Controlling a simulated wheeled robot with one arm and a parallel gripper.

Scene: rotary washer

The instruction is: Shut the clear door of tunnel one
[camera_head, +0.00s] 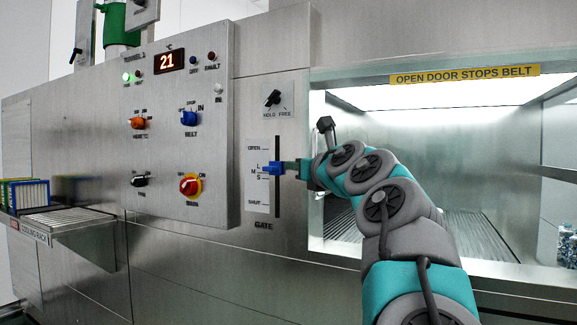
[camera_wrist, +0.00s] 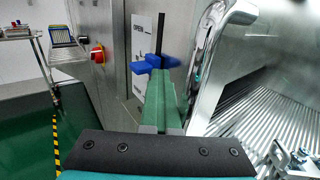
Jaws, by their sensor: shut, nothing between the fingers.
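The tunnel opening (camera_head: 450,205) is a bright steel-lined chamber under a yellow label, "OPEN DOOR STOPS BELT" (camera_head: 464,75). I cannot clearly make out a clear door panel across it. A curved chrome bar (camera_wrist: 212,62) shows close up in the wrist view, to the right of my fingers; I cannot tell whether it belongs to the door. My gripper (camera_head: 287,167) is shut and empty, in front of the panel left of the opening. Its green fingers (camera_wrist: 165,98) point at the blue gate knob (camera_head: 271,168), at or just short of it; contact is unclear.
The gate knob sits mid-slot, near the L and M marks. A control panel (camera_head: 205,120) with knobs and a red display is to the left. A cooling rack (camera_head: 75,218) juts out at far left. The ribbed chamber floor (camera_wrist: 262,115) shows at right.

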